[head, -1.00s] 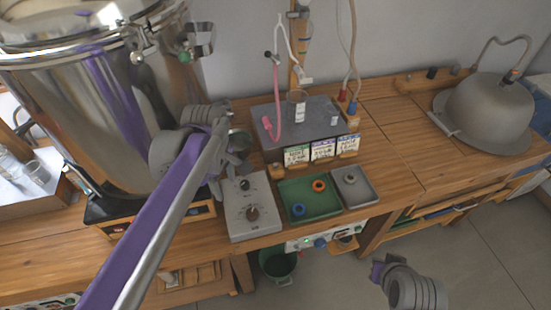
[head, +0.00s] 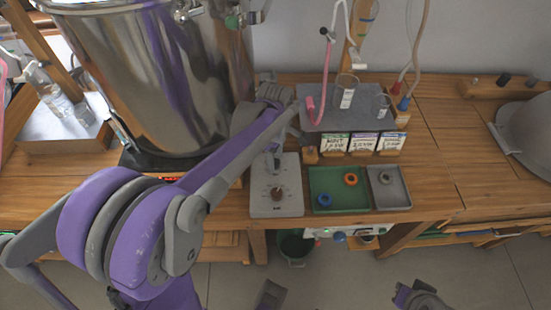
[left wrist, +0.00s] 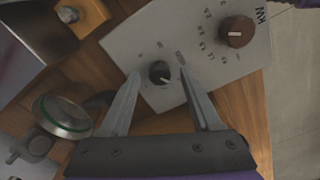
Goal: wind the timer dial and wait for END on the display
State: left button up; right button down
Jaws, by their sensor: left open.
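A pale grey control box (head: 291,172) stands on the bench in front of the steel vessel. It carries a brown knob with a white line (head: 278,194), which also shows in the left wrist view (left wrist: 236,31) with a ring of marks around it. A smaller black knob (left wrist: 160,72) sits beside it. My left gripper (left wrist: 159,77) is open over the box, its two fingertips on either side of the black knob; I cannot tell whether they touch it. In the head view my left gripper (head: 273,157) covers the far part of the box. I cannot read any display.
The large steel vessel (head: 185,75) stands close behind my left arm. A green tray (head: 325,180) with blue and orange rings and a grey tray (head: 390,196) adjoin the box. Glassware and label cards stand behind them. The bench at right is mostly clear.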

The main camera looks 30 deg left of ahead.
pick_arm(q)
jog(key=shift+f, duration=0.45)
grip_shut()
dwell(0.3)
